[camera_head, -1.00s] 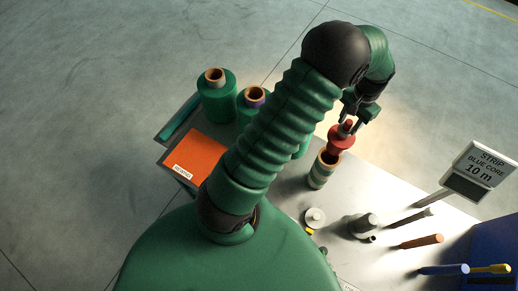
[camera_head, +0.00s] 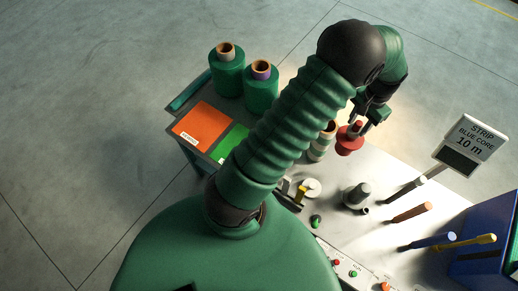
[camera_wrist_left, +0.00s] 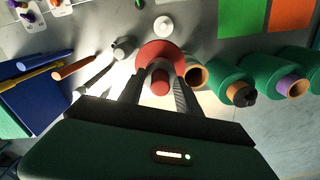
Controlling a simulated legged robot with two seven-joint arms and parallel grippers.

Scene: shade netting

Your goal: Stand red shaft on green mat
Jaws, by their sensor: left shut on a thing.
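My left gripper (camera_head: 369,119) is shut on the red shaft (camera_head: 348,144), which has a wide round red flange. In the head view the shaft hangs upright or nearly so, beside a striped roll with a hollow core (camera_head: 321,146). In the left wrist view the shaft (camera_wrist_left: 160,88) is between the fingers (camera_wrist_left: 164,82), with the flange around it. The green mat (camera_head: 232,143) is flat on the table, left of my arm, which partly hides it. It also shows in the left wrist view (camera_wrist_left: 243,17), bare where visible. My right gripper is not in view.
An orange mat (camera_head: 203,126) lies beside the green one. Green rolls (camera_head: 227,72) (camera_head: 261,90) stand behind.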

